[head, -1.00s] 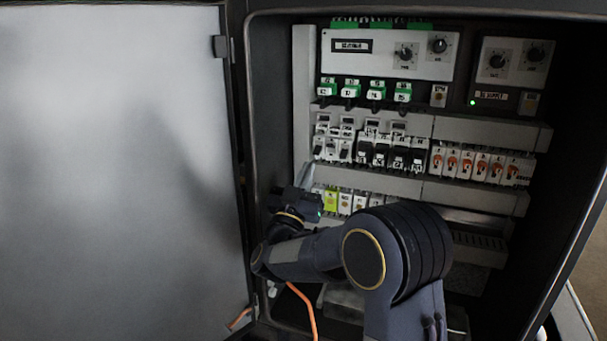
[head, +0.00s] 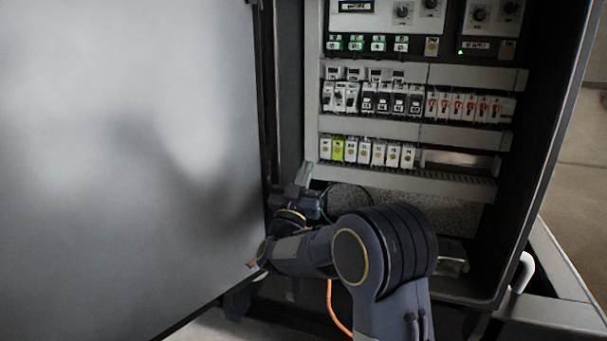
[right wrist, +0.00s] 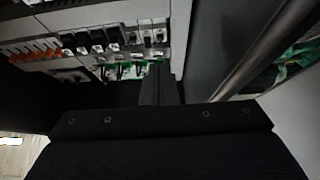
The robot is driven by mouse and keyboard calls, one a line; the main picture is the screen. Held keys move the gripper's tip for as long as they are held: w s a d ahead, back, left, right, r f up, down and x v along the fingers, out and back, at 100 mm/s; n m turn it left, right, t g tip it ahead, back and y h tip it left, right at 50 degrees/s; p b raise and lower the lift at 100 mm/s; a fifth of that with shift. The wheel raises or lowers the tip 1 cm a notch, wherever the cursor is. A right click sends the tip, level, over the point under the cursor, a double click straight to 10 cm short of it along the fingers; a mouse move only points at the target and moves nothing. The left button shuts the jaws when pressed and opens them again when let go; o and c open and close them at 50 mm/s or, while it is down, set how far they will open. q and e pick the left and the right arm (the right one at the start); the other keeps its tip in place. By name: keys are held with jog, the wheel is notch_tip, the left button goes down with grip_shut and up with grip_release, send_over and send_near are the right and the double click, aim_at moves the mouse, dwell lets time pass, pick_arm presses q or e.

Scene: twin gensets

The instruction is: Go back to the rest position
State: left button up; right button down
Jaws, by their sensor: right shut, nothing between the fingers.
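My right gripper (head: 304,174) is in front of the lower left part of the open cabinet, near the door's hinge side. Its fingers point up and are shut with nothing between them. In the right wrist view, the closed fingers (right wrist: 156,88) stand up in the middle, with rows of breakers beyond them. The gripper appears apart from the terminal row (head: 365,152), to its lower left. My left gripper is not in the head view.
The open cabinet door (head: 130,150) fills the left side. Inside are breakers (head: 370,98), orange-marked switches (head: 464,106) and a panel with knobs (head: 403,12). The cabinet's right frame (head: 550,150) bounds the opening. An orange cable (head: 335,308) hangs below my arm.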

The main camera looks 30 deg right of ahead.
jog(key=shift+d, duration=0.1)
dwell(0.4)
jog(key=s+a+f+n+g+y, duration=0.3)
jog(key=s+a+f+y, duration=0.35)
jog(key=s, duration=0.55)
jog(key=s+a+f+n+g+y, duration=0.2)
jog(key=s+a+f+g+y, duration=0.25)
jog(key=s+f+y, duration=0.55)
jog(key=s+a+f+n+g+y, duration=0.35)
jog(key=s+a+y, duration=0.25)
jog(key=s, duration=0.8)
notch_tip(320, 180, up, 30)
jog(key=p, duration=3)
jog(key=shift+d+r+t, duration=0.15)
jog(key=shift+t, duration=0.15)
